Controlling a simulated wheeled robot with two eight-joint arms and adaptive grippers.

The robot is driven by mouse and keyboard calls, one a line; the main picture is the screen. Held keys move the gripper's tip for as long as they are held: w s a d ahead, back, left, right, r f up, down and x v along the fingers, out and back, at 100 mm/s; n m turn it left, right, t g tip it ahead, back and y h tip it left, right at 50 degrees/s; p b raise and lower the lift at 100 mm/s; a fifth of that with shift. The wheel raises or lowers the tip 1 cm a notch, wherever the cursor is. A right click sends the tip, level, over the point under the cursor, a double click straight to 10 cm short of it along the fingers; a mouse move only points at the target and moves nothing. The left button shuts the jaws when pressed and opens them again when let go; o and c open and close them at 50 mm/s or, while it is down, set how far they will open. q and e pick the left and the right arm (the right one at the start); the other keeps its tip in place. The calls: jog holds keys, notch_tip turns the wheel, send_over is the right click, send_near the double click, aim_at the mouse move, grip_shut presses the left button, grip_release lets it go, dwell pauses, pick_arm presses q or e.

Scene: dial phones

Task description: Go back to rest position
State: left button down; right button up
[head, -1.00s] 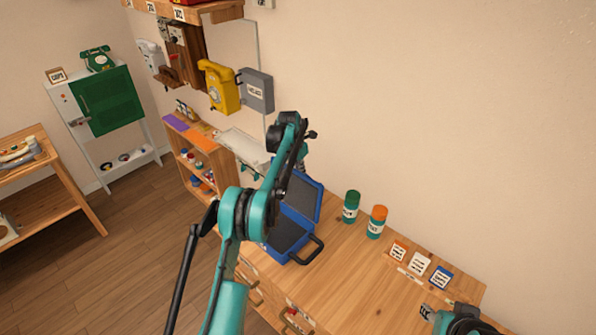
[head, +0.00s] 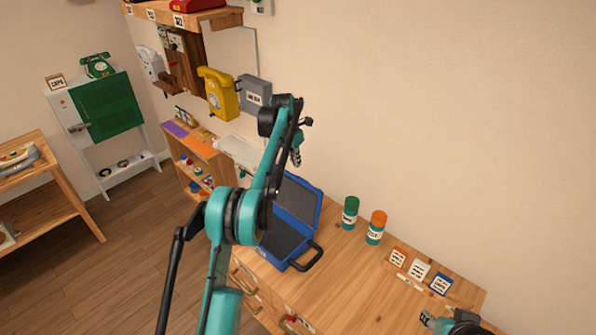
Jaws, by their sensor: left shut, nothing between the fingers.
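My left arm rises from the bottom in the head view, and its gripper (head: 297,157) hangs in the air above and behind the open blue case. It is shut and empty, apart from the things on the table. My right gripper (head: 427,318) shows only partly at the bottom right, above the table's front area, and its jaws are too small to read. The open blue case (head: 312,256) stands on the wooden table (head: 365,290), partly hidden by my left arm.
A green-capped canister (head: 350,212) and an orange-capped canister (head: 376,228) stand right of the case. Several small label cards (head: 419,270) stand farther right. A yellow phone (head: 219,94) and a grey box (head: 254,97) hang on the wall behind my left arm.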

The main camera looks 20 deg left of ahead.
pick_arm(q)
jog(key=s+d+r+m+t+b, duration=0.1)
jog(key=s+d+r+m+b, duration=0.35)
jog(key=s+r+m, duration=0.45)
jog(key=s+d+f+m+t+b, duration=0.1)
jog(key=s+d+m, duration=0.1)
jog(key=s+m, duration=0.3)
jog(key=s+d+f+m+b, duration=0.1)
jog(key=s+d+m+b, duration=0.15)
jog(key=s, duration=0.55)
jog(key=s+d+f+m+t+b, duration=0.1)
jog(key=s+f+m+b, duration=0.1)
jog(key=s+f+m, duration=0.5)
jog(key=s+d+f+m+t+y+b, duration=0.1)
jog(key=s+d+f+m+b, duration=0.1)
jog(key=s+f+m, duration=0.6)
jog(key=s+f, duration=0.1)
jog(key=s, duration=0.6)
jog(key=shift+f+t, duration=0.2)
jog(key=shift+t, duration=0.2)
